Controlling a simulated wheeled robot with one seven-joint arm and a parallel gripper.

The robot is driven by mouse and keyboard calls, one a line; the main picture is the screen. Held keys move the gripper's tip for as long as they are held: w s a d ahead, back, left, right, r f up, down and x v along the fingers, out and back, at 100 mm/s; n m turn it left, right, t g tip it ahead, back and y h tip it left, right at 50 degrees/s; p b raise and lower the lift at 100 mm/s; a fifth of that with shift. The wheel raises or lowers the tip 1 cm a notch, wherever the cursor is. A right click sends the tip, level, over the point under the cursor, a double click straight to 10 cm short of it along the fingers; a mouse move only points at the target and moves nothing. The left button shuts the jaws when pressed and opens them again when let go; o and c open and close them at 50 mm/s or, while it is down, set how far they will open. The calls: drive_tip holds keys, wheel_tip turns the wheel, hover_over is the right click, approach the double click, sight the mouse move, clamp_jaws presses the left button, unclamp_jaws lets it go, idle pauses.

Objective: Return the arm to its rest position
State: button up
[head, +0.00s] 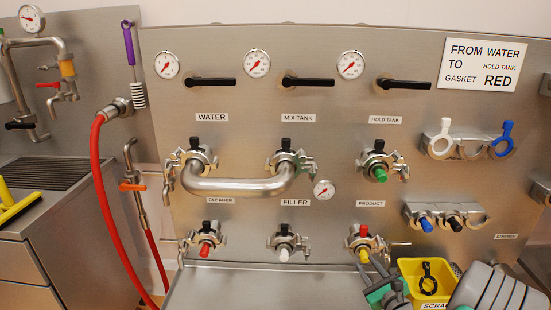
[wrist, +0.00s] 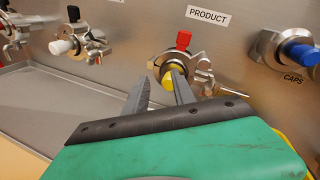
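My gripper (head: 372,272) is at the lower right of the head view, in front of the panel's PRODUCT port (head: 364,240). The right finger overlaps the yellow plug (wrist: 188,74) of the PRODUCT port, which has a red clamp knob (wrist: 183,40). Whether the finger touches the plug, I cannot tell. Part of my arm covers the lower right corner of the head view.
A yellow bin (head: 411,268) marked SCRAP holds a black ring tool beside my gripper. A steel U-pipe (head: 236,187) joins the WATER and MIX TANK ports. A red hose (head: 97,180) hangs at left. Caps sit on a rack (head: 412,214) at right.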

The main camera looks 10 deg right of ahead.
drive_tip(key=a+r+n+g+y+p, duration=0.3)
drive_tip(key=a+r+n+g, duration=0.15)
drive_tip(key=a+n, duration=0.55)
drive_tip(key=a+r+n+g+y+p, duration=0.25)
drive_tip(key=a+r+n+g, duration=0.2)
drive_tip(key=a+n, duration=0.6)
drive_tip(key=s+a+r+n+g+h+p, duration=0.2)
drive_tip(key=s+r+n, duration=0.3)
drive_tip(key=s, duration=0.3)
drive_tip(key=s+a+r+n+g+h+p, duration=0.2)
drive_tip(key=s+a+r+n+h+p, duration=0.1)
drive_tip(key=s, duration=0.6)
wheel_tip(320, 180, up, 4)
drive_tip(key=a+n+p, duration=0.1)
drive_tip(key=a+n, duration=0.1)
drive_tip(key=n, duration=0.1)
drive_tip(key=shift+f, duration=0.15)
